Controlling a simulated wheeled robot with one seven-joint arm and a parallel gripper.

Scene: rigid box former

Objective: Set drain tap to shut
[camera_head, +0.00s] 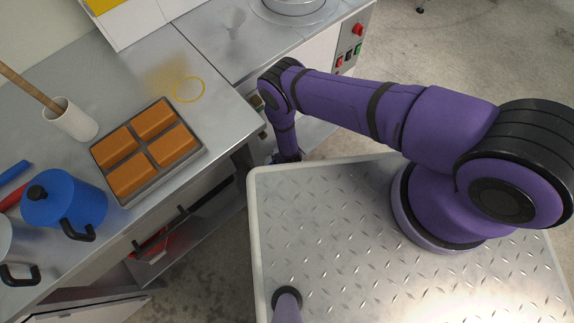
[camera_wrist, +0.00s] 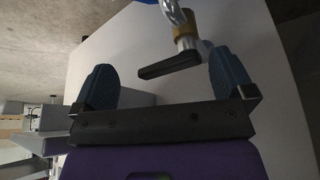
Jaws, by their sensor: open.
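The drain tap shows in the wrist view, with a dark lever handle (camera_wrist: 168,67), a brass-coloured collar (camera_wrist: 184,32) and a silver pipe (camera_wrist: 174,12) on a pale panel. The lever slants, its free end lower left and its other end at the tap body. My gripper (camera_wrist: 160,85) is open, one blue-grey finger on each side of the lever. The lever's right end is close to the right finger; I cannot tell whether they touch. In the head view the tap and my gripper are hidden behind my purple arm and the counter edge.
The steel counter (camera_head: 215,140) holds a tray (camera_head: 195,155) of orange-brown blocks, a blue pot (camera_head: 65,203) and a white cup (camera_head: 70,120). Switches with a red button (camera_head: 358,30) sit on the machine's front. A shelf (camera_head: 190,250) is under the counter.

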